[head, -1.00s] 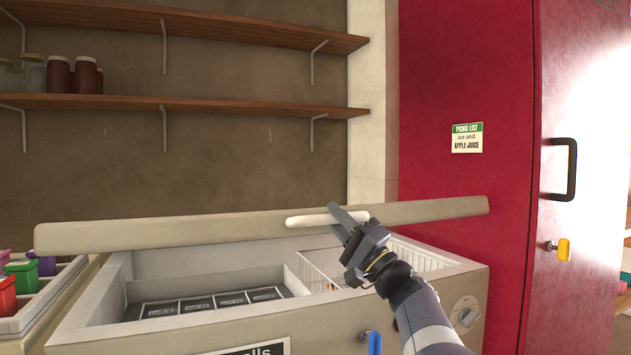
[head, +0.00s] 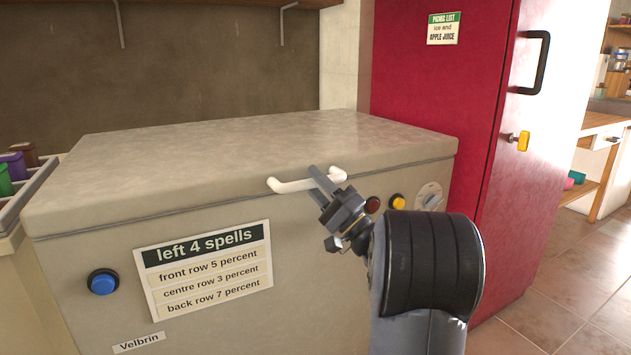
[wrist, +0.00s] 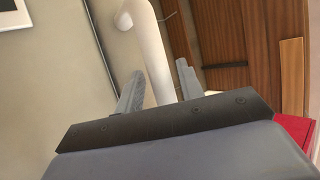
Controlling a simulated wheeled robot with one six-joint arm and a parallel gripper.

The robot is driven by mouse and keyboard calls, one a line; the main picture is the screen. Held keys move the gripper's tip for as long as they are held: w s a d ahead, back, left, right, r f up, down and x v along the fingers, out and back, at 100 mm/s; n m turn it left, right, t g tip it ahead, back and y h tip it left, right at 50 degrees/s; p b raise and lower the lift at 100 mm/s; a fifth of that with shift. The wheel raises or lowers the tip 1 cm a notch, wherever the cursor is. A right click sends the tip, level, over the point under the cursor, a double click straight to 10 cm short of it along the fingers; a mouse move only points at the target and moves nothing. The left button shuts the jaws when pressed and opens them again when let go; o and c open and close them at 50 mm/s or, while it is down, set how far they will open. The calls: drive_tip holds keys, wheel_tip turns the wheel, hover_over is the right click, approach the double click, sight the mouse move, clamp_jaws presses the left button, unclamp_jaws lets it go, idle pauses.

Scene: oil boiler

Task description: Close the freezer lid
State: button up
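The freezer lid (head: 230,150) is a pale mottled slab. It lies flat on the freezer body (head: 75,265), with only a thin dark seam between them, and hides the inside. Its white handle (head: 290,186) is on the front edge, right of the middle. My gripper (head: 322,180) is at the handle's right part. In the wrist view, the handle (wrist: 153,50) passes between the two spread fingers of my gripper (wrist: 158,88), with small gaps beside it.
The freezer front bears a blue button (head: 103,282), a text panel (head: 208,268), a red light (head: 372,205), a yellow button (head: 398,202) and a dial (head: 429,196). A red cabinet (head: 440,110) stands close on the right. Tiled floor (head: 560,275) is open at far right.

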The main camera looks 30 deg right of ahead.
drive_tip(key=shift+o, duration=0.3)
drive_tip(key=shift+s, duration=0.1)
drive_tip(key=shift+s+d+f, duration=0.2)
drive_tip(key=shift+d, duration=0.05)
drive_tip(key=p+v, duration=0.2)
drive_tip(key=v, duration=0.8)
drive_tip(key=shift+w+a+f, duration=0.1)
drive_tip(key=shift+y, duration=0.3)
drive_tip(key=b+x, duration=0.1)
drive_tip(key=x, duration=0.4)
drive_tip(key=b+x, duration=0.1)
drive_tip(key=x, duration=0.5)
drive_tip(key=shift+r, duration=0.8)
